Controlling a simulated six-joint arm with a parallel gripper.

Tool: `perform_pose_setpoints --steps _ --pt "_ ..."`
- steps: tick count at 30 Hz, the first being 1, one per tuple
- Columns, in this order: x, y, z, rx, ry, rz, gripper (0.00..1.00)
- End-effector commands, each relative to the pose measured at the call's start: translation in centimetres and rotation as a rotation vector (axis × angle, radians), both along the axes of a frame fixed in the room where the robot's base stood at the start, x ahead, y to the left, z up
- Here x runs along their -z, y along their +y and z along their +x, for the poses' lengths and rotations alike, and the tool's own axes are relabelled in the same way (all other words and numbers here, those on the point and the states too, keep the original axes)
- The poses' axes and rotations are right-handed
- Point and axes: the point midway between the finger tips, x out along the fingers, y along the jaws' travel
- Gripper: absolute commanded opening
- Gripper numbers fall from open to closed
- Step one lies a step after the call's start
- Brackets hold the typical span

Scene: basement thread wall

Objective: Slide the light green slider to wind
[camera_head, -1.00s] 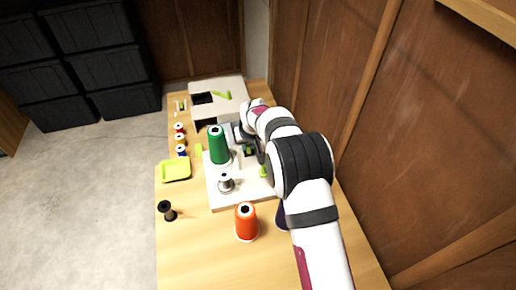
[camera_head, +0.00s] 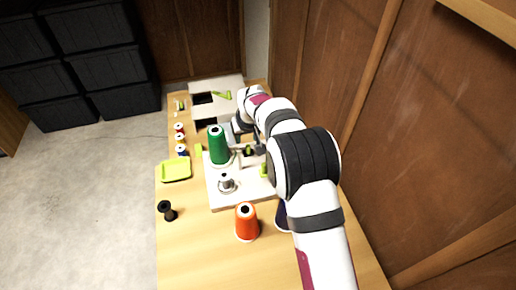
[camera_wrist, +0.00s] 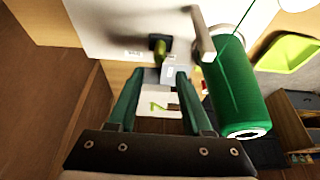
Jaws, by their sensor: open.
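A light green piece (camera_head: 264,171), which may be the slider, stands on the white board (camera_head: 233,199) right of the green thread cone (camera_head: 217,147), partly hidden by my arm. In the wrist view, a small olive-green knob (camera_wrist: 159,46) shows on the board beyond my fingertips; I cannot tell if it is the same piece. No "wind" mark is readable.
A grey post (camera_wrist: 203,36) and the green cone stand close right of my fingers in the wrist view. An orange cone (camera_head: 246,222), metal bobbin (camera_head: 226,183), black spool (camera_head: 166,210) and light green tray (camera_head: 175,170) share the table. The wooden wall (camera_head: 430,130) is close right.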

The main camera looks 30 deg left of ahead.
Motion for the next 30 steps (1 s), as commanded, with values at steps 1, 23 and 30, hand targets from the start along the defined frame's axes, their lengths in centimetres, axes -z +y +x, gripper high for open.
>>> perform_pose_setpoints --steps 1,23,30 --pt "-0.9 0.0 0.0 0.000 -0.002 0.002 0.50" --pt "-6.1 0.0 0.0 -0.001 -0.001 0.000 0.50" --pt "-6.3 0.0 0.0 -0.001 0.000 0.000 0.50"
